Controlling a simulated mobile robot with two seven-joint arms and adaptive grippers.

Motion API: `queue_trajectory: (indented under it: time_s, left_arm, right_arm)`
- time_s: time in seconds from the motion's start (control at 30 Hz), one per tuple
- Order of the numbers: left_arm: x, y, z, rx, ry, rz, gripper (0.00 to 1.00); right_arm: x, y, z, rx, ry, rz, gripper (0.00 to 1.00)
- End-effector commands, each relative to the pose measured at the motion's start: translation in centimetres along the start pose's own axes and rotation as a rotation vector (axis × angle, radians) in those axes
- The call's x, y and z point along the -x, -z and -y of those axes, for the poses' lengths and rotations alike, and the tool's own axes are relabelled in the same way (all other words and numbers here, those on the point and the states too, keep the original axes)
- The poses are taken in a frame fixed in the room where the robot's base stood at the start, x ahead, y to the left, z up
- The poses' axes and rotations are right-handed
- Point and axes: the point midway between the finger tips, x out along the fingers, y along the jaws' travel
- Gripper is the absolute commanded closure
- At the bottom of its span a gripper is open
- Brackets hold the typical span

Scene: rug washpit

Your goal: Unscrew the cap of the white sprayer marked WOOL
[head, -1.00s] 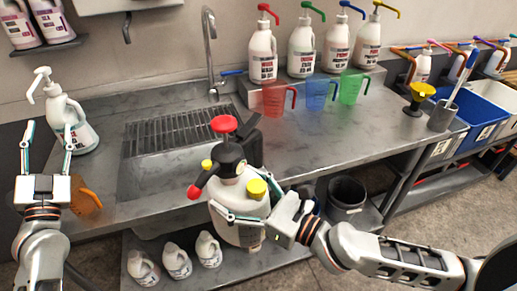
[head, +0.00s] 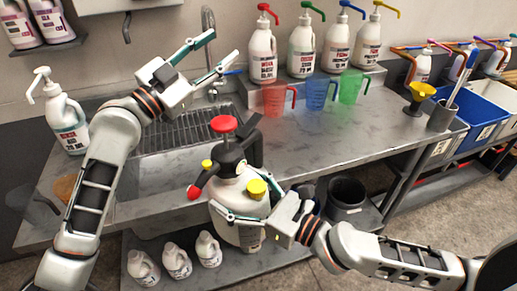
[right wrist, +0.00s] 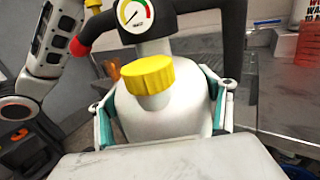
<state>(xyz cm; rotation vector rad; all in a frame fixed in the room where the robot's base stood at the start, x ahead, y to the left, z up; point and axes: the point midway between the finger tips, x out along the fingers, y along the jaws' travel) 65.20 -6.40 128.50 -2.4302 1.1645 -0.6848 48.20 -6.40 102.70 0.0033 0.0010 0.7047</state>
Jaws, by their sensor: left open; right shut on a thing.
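The white sprayer (head: 238,206) stands upright at the front of the steel counter, with a black pump head, a red knob (head: 224,124) and a gauge. Its yellow cap (head: 257,188) sits on the shoulder and shows large in the right wrist view (right wrist: 148,76). No WOOL marking is readable on it. My right gripper (head: 242,219) is shut around the white body below the cap, one finger on each side. It also shows in the right wrist view (right wrist: 162,120). My left gripper (head: 207,58) is open and empty, raised over the sink near the tap, apart from the sprayer.
A white pump bottle (head: 68,118) stands at the left. Red, blue and green jugs (head: 316,93) and several pump bottles line the back. White bottles (head: 176,260) stand on the shelf below.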

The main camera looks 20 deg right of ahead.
Motion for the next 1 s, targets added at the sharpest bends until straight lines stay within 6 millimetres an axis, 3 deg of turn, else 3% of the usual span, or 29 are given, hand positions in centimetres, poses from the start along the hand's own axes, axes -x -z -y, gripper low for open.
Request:
queue_trajectory:
  time_s: [0.2, 0.47, 0.6, 0.7, 0.83, 1.0]
  left_arm:
    - [-4.1, 5.2, -7.4, -0.031, -0.272, -0.028, 0.59]
    - [-5.3, 9.7, -18.0, -0.133, -0.661, 0.000, 0.59]
    - [-3.9, 10.4, -23.3, -0.227, -0.890, 0.059, 0.59]
    - [-2.2, 10.1, -26.2, -0.300, -1.043, 0.119, 0.59]
    - [0.4, 8.9, -28.4, -0.404, -1.227, 0.220, 0.59]
    - [4.3, 6.6, -28.7, -0.543, -1.435, 0.386, 0.59]
  right_arm:
    - [0.0, -0.2, 0.0, 0.002, -0.001, 0.004, 0.81]
    - [0.0, -0.2, 0.0, 0.002, -0.001, 0.004, 0.81]
    - [0.0, -0.2, 0.0, 0.002, -0.001, 0.004, 0.81]
    - [0.0, -0.2, 0.0, 0.002, -0.001, 0.004, 0.81]
    - [0.0, -0.2, 0.0, 0.002, -0.001, 0.004, 0.81]
    - [0.0, -0.2, 0.0, 0.002, -0.001, 0.004, 0.81]
